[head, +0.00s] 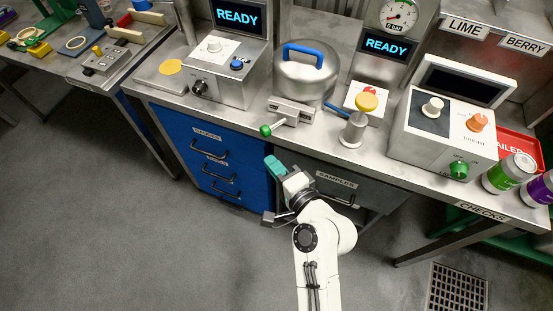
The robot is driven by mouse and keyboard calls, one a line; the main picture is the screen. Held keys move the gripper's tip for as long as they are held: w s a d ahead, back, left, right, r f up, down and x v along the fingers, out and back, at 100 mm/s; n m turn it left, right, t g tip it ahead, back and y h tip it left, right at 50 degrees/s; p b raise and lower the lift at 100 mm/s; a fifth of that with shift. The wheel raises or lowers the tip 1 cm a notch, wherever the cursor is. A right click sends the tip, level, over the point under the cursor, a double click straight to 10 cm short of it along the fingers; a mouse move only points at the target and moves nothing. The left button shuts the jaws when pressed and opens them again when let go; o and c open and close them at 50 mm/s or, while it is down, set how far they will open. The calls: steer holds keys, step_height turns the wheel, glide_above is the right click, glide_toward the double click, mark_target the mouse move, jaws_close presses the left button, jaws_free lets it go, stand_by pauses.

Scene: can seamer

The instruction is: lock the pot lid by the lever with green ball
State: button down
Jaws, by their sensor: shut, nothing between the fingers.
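The pot (306,82) is a round steel vessel on the bench, with a blue handle (303,52) on its lid. The lever with the green ball (265,130) sticks out from a metal block (293,111) at the pot's front, pointing left and toward the bench's front edge. My gripper (273,165) has teal fingers and is shut and empty. In the picture it is just below the green ball, apart from it, in front of the blue drawers. Whether the lid is locked cannot be told.
A control box (228,75) is at left, another box (440,130) at right. Cans (509,173) stand at the right edge. The floor in front is clear.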

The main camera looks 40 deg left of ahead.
steer(key=s+d+r, duration=0.1)
steer(key=s+d, duration=0.3)
steer(key=s, duration=0.3)
steer(key=shift+s+r, duration=0.15)
steer(key=shift+r, duration=0.2)
steer(key=w+d+f+n+h, duration=0.1)
steer(key=d+f+h, duration=0.2)
steer(key=d, duration=0.6)
steer(key=d+f+n+h, duration=0.1)
steer(key=d+f+h, duration=0.2)
steer(key=d, duration=0.6)
steer(key=w+d+f+n+h, duration=0.1)
steer(key=d+f+h, duration=0.2)
steer(key=d, duration=0.6)
steer(key=s+d+g+h, duration=0.1)
steer(key=s+d+h, duration=0.2)
steer(key=s+d, duration=0.3)
steer(key=s+d+g+h, duration=0.2)
steer(key=s+d, duration=0.4)
steer(key=d, duration=0.7)
steer(key=shift+s+d+f+g+h, duration=0.2)
steer(key=shift+s+f+g+h, duration=0.15)
steer(key=shift+h, duration=0.35)
steer(key=shift+f, duration=0.1)
